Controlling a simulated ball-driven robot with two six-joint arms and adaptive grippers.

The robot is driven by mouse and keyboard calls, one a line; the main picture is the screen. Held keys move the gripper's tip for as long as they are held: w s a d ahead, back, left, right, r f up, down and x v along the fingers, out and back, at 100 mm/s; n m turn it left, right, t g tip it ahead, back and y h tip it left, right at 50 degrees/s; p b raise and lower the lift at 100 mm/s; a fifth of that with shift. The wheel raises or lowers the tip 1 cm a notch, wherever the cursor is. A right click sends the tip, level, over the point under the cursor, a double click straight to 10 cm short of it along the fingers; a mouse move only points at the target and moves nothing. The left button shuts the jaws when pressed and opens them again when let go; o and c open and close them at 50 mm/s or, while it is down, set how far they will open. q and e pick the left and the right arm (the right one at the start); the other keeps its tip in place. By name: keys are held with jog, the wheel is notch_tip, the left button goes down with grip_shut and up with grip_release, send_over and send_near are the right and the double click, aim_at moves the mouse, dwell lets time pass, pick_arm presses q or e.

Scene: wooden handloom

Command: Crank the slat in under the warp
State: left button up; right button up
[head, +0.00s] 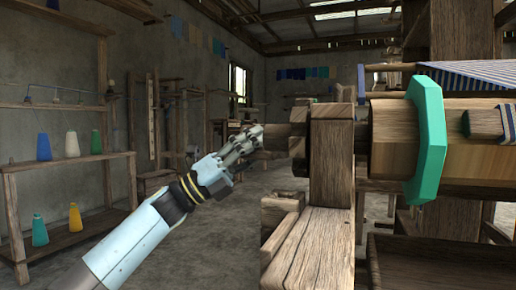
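My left gripper (254,137) reaches in from the left, its fingertips at the left end of a short wooden piece (279,137) that sticks out from the loom's post and looks like part of the crank. I cannot tell whether the fingers are closed around it. A round wooden beam (398,125) carries a green many-sided flange (433,137). A wooden slat (486,122) with a teal end lies against the beam at the right, partly under striped cloth (507,120). The blue-and-white striped warp (478,73) spreads above it. My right gripper is not in view.
A thick wooden post (331,160) stands between my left gripper and the beam, above a wooden ledge (312,245). Shelves with thread cones (72,144) stand along the left wall. The floor (210,245) between shelves and loom is open.

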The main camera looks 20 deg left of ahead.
pick_arm(q)
jog(key=o, duration=0.3)
jog(key=shift+f, duration=0.2)
jog(key=v, duration=1.2)
